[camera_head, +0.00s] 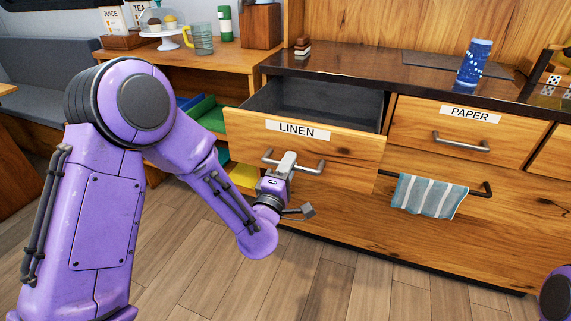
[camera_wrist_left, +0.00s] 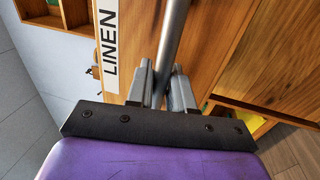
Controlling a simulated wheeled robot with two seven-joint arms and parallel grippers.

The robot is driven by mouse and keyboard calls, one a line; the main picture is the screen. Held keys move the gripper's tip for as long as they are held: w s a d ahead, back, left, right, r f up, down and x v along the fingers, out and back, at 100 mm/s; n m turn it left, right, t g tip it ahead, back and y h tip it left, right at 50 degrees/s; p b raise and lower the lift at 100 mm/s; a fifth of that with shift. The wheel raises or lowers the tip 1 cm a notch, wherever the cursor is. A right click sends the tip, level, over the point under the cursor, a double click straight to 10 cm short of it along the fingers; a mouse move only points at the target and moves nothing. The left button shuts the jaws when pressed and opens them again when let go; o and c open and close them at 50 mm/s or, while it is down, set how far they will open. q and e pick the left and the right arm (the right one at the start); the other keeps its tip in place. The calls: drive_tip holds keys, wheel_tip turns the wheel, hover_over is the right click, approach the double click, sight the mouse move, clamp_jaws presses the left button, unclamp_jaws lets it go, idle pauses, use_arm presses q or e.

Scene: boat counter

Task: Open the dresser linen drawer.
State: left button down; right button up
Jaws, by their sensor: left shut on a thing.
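The linen drawer (camera_head: 345,146) of the dresser is pulled out, and its dark, empty-looking inside shows in the head view. Its front carries a LINEN label (camera_head: 297,130) and a metal bar handle (camera_head: 312,168). My left gripper (camera_head: 286,163) is shut on that handle near its middle. In the left wrist view the two fingers (camera_wrist_left: 167,90) sit on either side of the handle bar (camera_wrist_left: 172,40), with the label (camera_wrist_left: 108,45) to the left. My right gripper is out of view; only a bit of purple arm shows at the lower right.
The closed PAPER drawer (camera_head: 469,130) is to the right, with a striped towel (camera_head: 429,195) on a rail below. A blue dice cup (camera_head: 474,62) and stacked brown blocks (camera_head: 302,47) stand on the dark counter. Shelves with coloured trays (camera_head: 207,114) are behind my left arm. The wooden floor in front is clear.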

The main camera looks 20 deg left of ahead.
use_arm(q)
drive_tip(key=c, duration=1.2)
unclamp_jaws()
drive_tip(key=p+v, duration=0.2)
drive_tip(key=v, duration=0.8)
drive_tip(key=shift+s+f, duration=0.15)
drive_tip(key=shift+s, duration=0.15)
drive_tip(key=shift+d, duration=0.15)
